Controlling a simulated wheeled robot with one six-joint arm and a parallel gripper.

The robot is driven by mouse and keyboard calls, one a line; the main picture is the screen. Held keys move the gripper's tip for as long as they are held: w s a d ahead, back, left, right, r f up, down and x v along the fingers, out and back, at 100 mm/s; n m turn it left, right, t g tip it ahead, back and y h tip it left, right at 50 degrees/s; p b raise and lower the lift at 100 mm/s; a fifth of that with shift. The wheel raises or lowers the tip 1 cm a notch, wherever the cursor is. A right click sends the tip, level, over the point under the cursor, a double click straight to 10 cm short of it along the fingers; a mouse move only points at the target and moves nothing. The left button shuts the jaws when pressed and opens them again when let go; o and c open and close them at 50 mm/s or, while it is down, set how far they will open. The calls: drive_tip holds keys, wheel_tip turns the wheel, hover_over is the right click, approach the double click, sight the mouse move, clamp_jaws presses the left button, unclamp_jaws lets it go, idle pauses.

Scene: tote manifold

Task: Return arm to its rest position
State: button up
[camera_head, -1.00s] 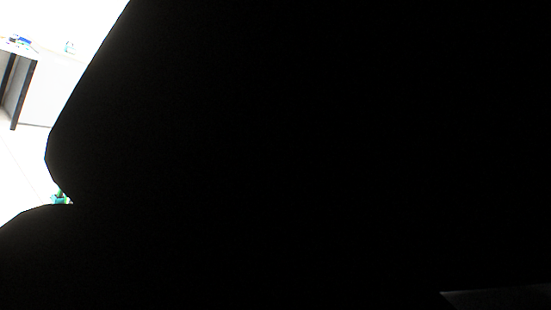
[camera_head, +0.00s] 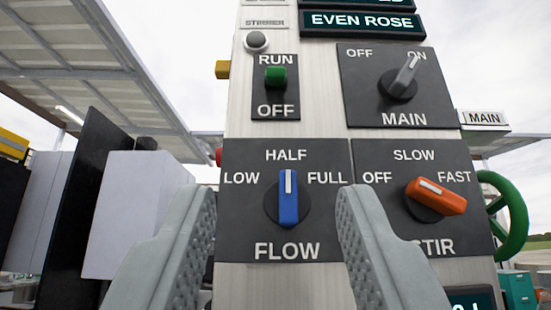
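My gripper (camera_head: 278,215) shows at the bottom of the head camera view, with two grey ridged fingers spread wide apart. It is open and nothing is between the fingertips. Behind the gap stands a control panel (camera_head: 240,115) with a blue FLOW knob (camera_head: 288,200) pointing up at HALF. The fingers look apart from the panel, though the exact distance is hard to tell. The rest of my arm is not in view.
A green handwheel (camera_head: 508,212) is at right. Pale and black boards (camera_head: 80,190) stand at left.

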drive_tip(key=s+f+g, duration=0.5)
drive_tip(key=s+f, duration=0.6)
drive_tip(key=s, duration=0.3)
drive_tip(key=s+f+g, duration=0.6)
drive_tip(key=s+f, duration=0.5)
drive_tip(key=s, duration=0.2)
drive_tip(key=shift+s+f, duration=0.35)
drive_tip(key=shift+f, duration=0.05)
